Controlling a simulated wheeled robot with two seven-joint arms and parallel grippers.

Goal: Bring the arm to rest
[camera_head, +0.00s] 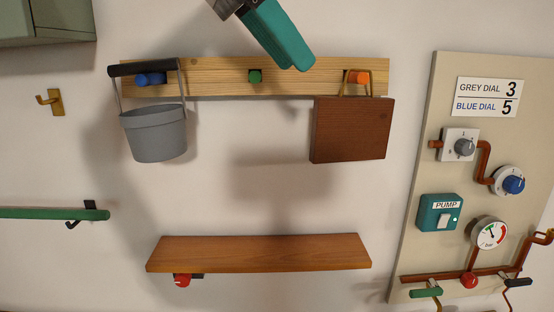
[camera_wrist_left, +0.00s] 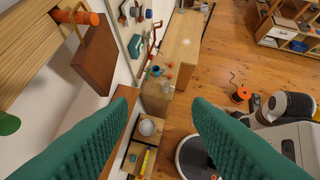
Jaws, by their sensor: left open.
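My left gripper (camera_head: 290,52) comes in at the top middle of the head view, in front of the wooden peg rail, with its teal finger slanting down to the right. In the left wrist view both teal fingers of the left gripper (camera_wrist_left: 160,112) are spread wide with nothing between them. My right gripper is in neither view.
The peg rail (camera_head: 215,76) carries a grey bucket (camera_head: 155,135) on a blue peg and a brown board (camera_head: 350,130) on an orange peg; its green peg (camera_head: 255,76) is bare. Below is an empty shelf (camera_head: 258,252). A panel (camera_head: 440,100) with dials stands right.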

